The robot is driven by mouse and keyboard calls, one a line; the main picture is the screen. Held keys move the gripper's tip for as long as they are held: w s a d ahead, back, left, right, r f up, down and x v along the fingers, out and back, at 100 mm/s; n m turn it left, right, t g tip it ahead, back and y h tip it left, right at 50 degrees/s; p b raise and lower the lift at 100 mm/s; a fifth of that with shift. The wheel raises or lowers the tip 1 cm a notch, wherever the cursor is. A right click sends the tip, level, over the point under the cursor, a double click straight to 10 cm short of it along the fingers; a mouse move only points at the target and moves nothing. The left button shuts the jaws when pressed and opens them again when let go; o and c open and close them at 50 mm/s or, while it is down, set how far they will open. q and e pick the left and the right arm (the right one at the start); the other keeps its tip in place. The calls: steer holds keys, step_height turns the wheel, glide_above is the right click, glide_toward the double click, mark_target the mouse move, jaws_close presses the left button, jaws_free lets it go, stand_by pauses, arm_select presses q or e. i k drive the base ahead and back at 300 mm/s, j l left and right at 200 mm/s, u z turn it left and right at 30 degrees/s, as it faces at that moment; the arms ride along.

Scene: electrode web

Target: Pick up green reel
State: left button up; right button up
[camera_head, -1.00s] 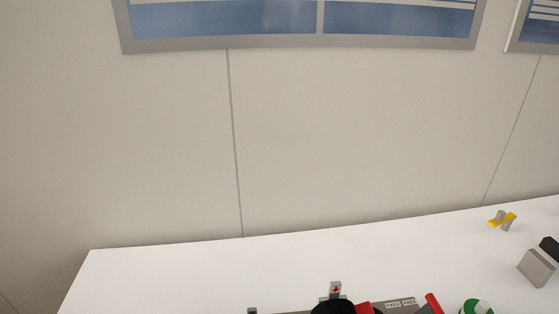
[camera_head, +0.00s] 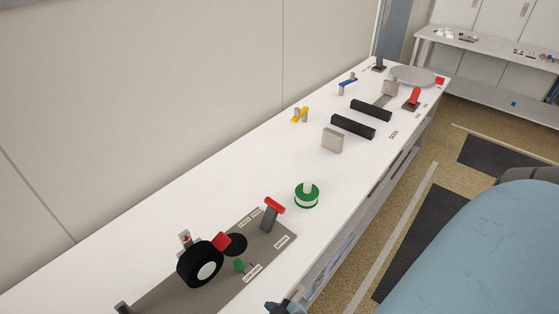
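The green reel (camera_head: 307,201) stands upright on the white table, with a green rim, a white band and a pale hub on top. It is just beyond the grey plate, next to a red-topped post, and nothing covers it. No gripper fingers can be made out in this view. A small dark and blue part shows at the bottom edge, but I cannot tell what it is. Nothing touches the reel.
The grey plate (camera_head: 192,293) carries a black wheel (camera_head: 187,272) and red-topped posts. Beyond the reel stand a grey block (camera_head: 332,141), black bars (camera_head: 353,127) and a yellow piece (camera_head: 299,116). The white table (camera_head: 120,232) is clear along the wall. A second table stands far right.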

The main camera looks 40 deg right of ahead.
mark_target(306, 193)
steer(key=z, duration=1.55)
steer(key=u, duration=0.4)
steer(key=l+u, duration=0.1)
steer(key=u, duration=0.25)
steer(key=l+u, duration=0.1)
steer(key=u, duration=0.7)
steer(key=l+u, duration=0.5)
steer(key=k+l+u, duration=0.15)
steer(key=l+u, duration=0.3)
steer(key=k+l+u, duration=0.25)
steer(key=l, duration=0.25)
steer(key=k+l+u, duration=0.25)
steer(key=l, duration=0.2)
